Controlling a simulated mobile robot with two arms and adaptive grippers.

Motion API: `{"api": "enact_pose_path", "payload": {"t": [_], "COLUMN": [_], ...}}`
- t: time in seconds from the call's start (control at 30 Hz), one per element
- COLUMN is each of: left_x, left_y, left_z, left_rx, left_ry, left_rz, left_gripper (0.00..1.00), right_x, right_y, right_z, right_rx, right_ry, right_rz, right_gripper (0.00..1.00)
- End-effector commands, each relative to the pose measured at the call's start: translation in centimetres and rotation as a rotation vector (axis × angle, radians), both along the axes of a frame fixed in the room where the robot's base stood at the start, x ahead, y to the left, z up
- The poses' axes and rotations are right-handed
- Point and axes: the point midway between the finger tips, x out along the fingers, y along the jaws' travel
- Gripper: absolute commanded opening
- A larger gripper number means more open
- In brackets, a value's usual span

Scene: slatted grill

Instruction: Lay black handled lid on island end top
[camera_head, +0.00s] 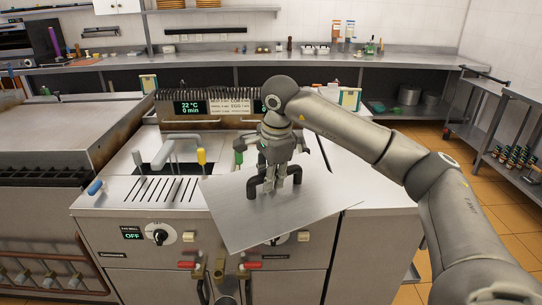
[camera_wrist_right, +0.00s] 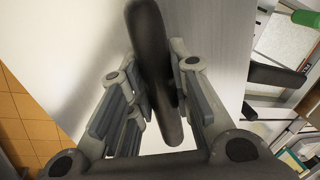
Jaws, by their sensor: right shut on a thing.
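The lid (camera_head: 270,225) is a flat grey metal sheet with a black bar handle (camera_head: 252,187). It sits askew above the front right of the fryer unit, and its near corner overhangs the control panel. My right gripper (camera_head: 284,180) is shut on the handle from above. In the right wrist view the black handle (camera_wrist_right: 149,40) runs between the finger pads, with the pale lid (camera_wrist_right: 65,45) beyond. The bare metal island end top (camera_head: 378,190) lies to the right of the lid. The lid hides part of the unit below. My left gripper is out of view.
A slotted cover (camera_head: 160,190) and a yellow-tipped handle (camera_head: 201,157) are to the left. Control knobs (camera_head: 160,236) and red-handled taps line the front. A flat griddle (camera_head: 65,130) stands farther left. Open tiled floor (camera_head: 500,225) lies right.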

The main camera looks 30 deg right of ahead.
Motion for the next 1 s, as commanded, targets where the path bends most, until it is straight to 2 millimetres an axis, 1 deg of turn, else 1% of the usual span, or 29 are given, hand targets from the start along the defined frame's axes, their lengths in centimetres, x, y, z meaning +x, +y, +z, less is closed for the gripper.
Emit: {"api": "enact_pose_path", "payload": {"t": [0.17, 0.2, 0.27, 0.3, 0.37, 0.4, 0.47, 0.5, 0.6, 0.7, 0.8, 0.9, 1.0], "left_x": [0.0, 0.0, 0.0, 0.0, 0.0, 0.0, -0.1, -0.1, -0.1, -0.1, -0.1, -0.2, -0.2], "left_y": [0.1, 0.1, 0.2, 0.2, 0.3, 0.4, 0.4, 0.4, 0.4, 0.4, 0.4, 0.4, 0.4], "left_z": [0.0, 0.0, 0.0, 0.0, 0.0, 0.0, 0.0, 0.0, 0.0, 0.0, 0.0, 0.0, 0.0], "left_rx": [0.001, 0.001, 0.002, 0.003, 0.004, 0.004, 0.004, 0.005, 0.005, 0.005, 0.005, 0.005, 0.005], "left_ry": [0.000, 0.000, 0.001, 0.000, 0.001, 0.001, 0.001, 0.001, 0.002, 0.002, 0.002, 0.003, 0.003], "left_rz": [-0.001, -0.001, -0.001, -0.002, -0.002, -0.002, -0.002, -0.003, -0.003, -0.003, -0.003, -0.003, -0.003], "left_gripper": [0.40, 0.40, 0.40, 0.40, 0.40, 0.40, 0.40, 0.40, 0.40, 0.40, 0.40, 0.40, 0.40], "right_x": [-4.2, -5.4, -7.4, -8.7, -10.8, -12.1, -14.1, -15.3, -18.1, -20.6, -22.2, -23.0, -23.2], "right_y": [2.4, 3.1, 4.3, 5.2, 6.5, 7.3, 8.6, 9.4, 11.2, 12.8, 14.1, 14.8, 15.1], "right_z": [-4.9, -6.4, -8.6, -10.2, -12.5, -14.0, -16.1, -17.5, -20.5, -23.0, -24.6, -25.5, -25.7], "right_rx": [-0.008, -0.008, -0.009, -0.009, -0.007, -0.008, -0.004, -0.002, 0.003, 0.008, 0.011, 0.011, 0.008], "right_ry": [0.012, 0.016, 0.022, 0.026, 0.030, 0.032, 0.033, 0.034, 0.030, 0.021, 0.011, 0.003, -0.002], "right_rz": [0.287, 0.372, 0.509, 0.606, 0.752, 0.849, 0.992, 1.083, 1.289, 1.468, 1.596, 1.667, 1.687], "right_gripper": [0.00, 0.00, 0.00, 0.00, 0.00, 0.00, 0.00, 0.00, 0.00, 0.00, 0.00, 0.00, 0.00]}}
